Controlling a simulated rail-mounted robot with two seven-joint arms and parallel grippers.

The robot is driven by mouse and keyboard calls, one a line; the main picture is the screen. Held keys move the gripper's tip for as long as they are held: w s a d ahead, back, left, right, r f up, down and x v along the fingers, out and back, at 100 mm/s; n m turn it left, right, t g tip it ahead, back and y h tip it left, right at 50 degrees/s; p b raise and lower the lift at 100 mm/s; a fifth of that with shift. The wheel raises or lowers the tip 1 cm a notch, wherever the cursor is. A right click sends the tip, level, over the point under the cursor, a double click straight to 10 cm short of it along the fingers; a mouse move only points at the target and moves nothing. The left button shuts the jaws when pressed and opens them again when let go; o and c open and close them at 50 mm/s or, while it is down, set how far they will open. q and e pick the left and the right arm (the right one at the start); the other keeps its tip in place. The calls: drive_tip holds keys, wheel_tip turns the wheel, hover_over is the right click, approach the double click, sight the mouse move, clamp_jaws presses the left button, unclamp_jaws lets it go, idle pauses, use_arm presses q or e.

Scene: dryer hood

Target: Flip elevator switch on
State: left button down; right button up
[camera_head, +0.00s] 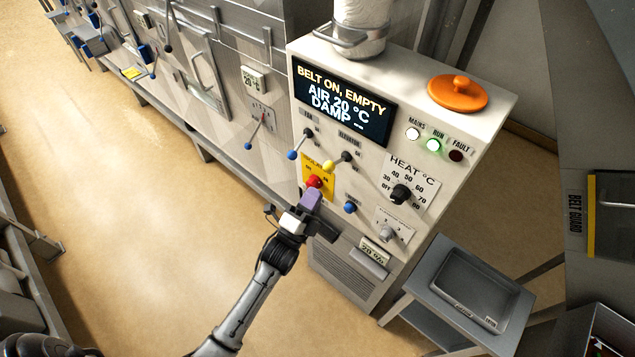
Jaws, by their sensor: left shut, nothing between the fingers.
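The elevator switch (345,158) is on the front of the cream control cabinet, under a label that seems to read ELEVATOR. Its lever has a yellow ball tip (328,166) that points left and slightly down. My left gripper (311,197) is shut and empty, with purple fingers. In the picture it is just below the red isolator knob (314,181) and lower left of the elevator switch. I cannot tell whether it touches the red knob. My right gripper is not in view.
The fan switch (293,155), with a blue tip, is left of the elevator switch. A blue knob (350,207) and the heat dial (401,194) are lower right. The display (341,103) reads "BELT ON, EMPTY". The green RUN lamp (433,145) is lit. A grey tray (468,288) stands right.

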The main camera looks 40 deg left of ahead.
use_arm(q)
drive_tip(key=b+v, duration=0.2)
drive_tip(key=v, duration=0.7)
drive_tip(key=shift+s, duration=0.25)
drive_tip(key=shift+f, duration=0.1)
